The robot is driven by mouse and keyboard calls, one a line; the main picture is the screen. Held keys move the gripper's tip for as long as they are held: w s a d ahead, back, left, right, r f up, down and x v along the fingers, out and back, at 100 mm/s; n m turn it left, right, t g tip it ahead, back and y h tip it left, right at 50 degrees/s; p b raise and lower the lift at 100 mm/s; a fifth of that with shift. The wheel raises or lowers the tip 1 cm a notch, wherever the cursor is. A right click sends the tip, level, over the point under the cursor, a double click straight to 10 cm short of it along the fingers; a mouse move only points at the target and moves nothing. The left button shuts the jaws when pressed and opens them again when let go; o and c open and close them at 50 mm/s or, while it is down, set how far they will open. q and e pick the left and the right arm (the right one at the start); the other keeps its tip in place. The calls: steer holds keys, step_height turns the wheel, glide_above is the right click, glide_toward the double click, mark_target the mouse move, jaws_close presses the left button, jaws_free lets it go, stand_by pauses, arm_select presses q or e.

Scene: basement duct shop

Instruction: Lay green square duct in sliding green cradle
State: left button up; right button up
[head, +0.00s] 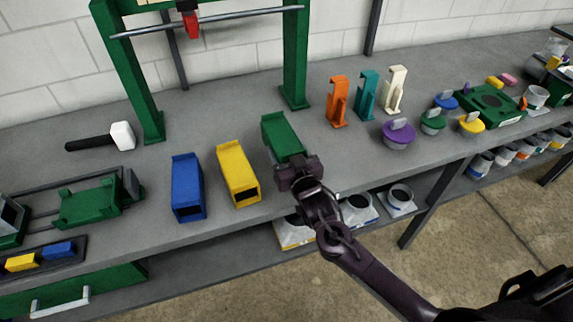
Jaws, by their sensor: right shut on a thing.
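The green square duct (281,136) is on the bench, right of the yellow duct. My right gripper (296,168) is shut on its near end, and the gripper body hides that end. I cannot tell whether the duct touches the bench top. The green cradle (90,202) sits on rails at the far left of the bench, and no duct lies in it. My left gripper is not in view.
A blue duct (187,188) and a yellow duct (238,174) stand between the green duct and the cradle. A mallet (122,135) lies behind the cradle. A green frame (130,75) rises at the back. Orange, teal and white brackets (338,102) stand to the right.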

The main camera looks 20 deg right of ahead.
steer(key=shift+f+p, duration=0.45)
steer(key=shift+f, duration=2.75)
steer(key=shift+f, duration=0.15)
steer(key=o, duration=1.1)
steer(key=shift+f, duration=0.1)
